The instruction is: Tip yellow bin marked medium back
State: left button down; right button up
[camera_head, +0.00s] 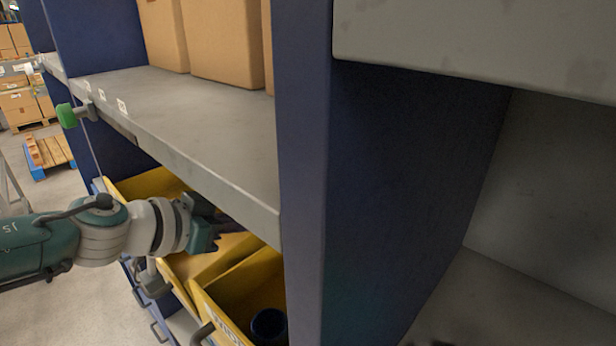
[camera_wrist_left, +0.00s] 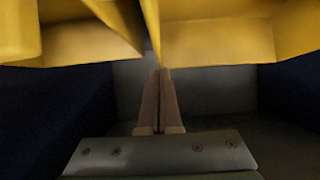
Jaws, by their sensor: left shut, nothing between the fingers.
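Two yellow bins sit side by side under the grey shelf in the head view. The farther bin (camera_head: 150,184) is partly hidden by my left arm. The nearer bin (camera_head: 240,278) has dark lettering on its front, cut off and not clearly readable, so I cannot tell which bin is marked medium. My left gripper (camera_head: 228,222) reaches in over the farther bin, below the shelf edge. In the left wrist view its fingers (camera_wrist_left: 160,98) are shut and empty, with yellow bin walls (camera_wrist_left: 215,45) just beyond the tips. Contact is unclear. My right gripper is not in view.
The grey shelf (camera_head: 190,115) hangs directly above the bins, with cardboard boxes (camera_head: 222,40) on it. A dark blue upright (camera_head: 305,180) stands right of the nearer bin. A dark round cup (camera_head: 268,325) lies in that bin. Open floor (camera_head: 85,305) is at left.

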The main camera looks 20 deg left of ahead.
pick_arm(q)
jog(key=shift+w+d+f+b, duration=0.2)
jog(key=shift+w+f+b, duration=0.1)
jog(key=shift+w+f, duration=0.35)
jog(key=shift+s+f, duration=0.1)
jog(key=shift+s, duration=0.05)
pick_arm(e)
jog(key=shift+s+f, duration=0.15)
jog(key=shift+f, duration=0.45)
